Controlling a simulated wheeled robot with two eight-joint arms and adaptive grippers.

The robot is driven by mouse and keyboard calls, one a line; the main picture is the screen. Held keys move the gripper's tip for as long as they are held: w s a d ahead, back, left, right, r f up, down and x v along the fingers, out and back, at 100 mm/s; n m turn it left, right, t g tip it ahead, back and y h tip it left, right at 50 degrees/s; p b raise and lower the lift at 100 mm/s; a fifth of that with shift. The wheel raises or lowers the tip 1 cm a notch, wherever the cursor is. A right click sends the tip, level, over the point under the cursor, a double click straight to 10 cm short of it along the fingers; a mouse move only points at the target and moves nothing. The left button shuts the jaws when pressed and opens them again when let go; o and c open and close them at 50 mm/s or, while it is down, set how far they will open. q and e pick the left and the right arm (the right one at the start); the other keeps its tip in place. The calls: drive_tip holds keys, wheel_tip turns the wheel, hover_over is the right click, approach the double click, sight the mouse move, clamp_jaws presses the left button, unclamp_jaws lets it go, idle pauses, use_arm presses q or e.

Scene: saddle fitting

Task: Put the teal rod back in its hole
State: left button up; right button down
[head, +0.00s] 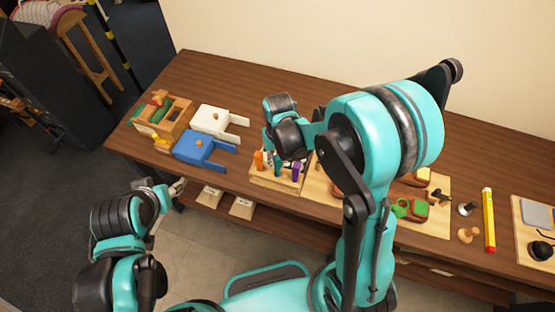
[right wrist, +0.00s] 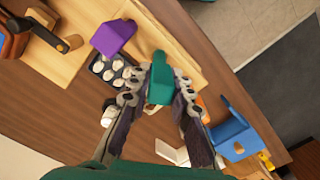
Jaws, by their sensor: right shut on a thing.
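The teal rod (right wrist: 160,82) is between the fingers of my right gripper (right wrist: 158,90) in the right wrist view. In the head view, my right gripper (head: 278,158) is over the wooden rack (head: 275,182), with the rod (head: 277,167) showing below it. An orange peg (head: 259,160) stands left of it and a purple peg (head: 297,170) right of it. The rod's lower end and its hole are hidden, so I cannot tell whether it is in the hole. My left gripper (head: 176,188) is by the table's front edge, its fingers too small to read.
A blue notched block (head: 200,148) and a white one (head: 220,122) lie left of the rack. A wooden box (head: 162,115) stands farther left. The back left table is clear.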

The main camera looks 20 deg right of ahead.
drive_tip(key=shift+f+b, duration=0.4)
drive_tip(key=shift+f, duration=0.15)
drive_tip(key=c, duration=1.3)
unclamp_jaws()
wheel_tip(320, 180, up, 12)
drive_tip(key=shift+r, duration=0.1)
drive_tip(key=s+d+f+t+b, duration=0.4)
drive_tip(key=s+f+t+b, duration=0.3)
drive_tip(key=s+b, duration=0.3)
drive_tip(key=shift+s+d+f+b, duration=0.15)
drive_tip(key=shift+d+f+b, duration=0.15)
drive_tip(key=shift+f+b, duration=0.6)
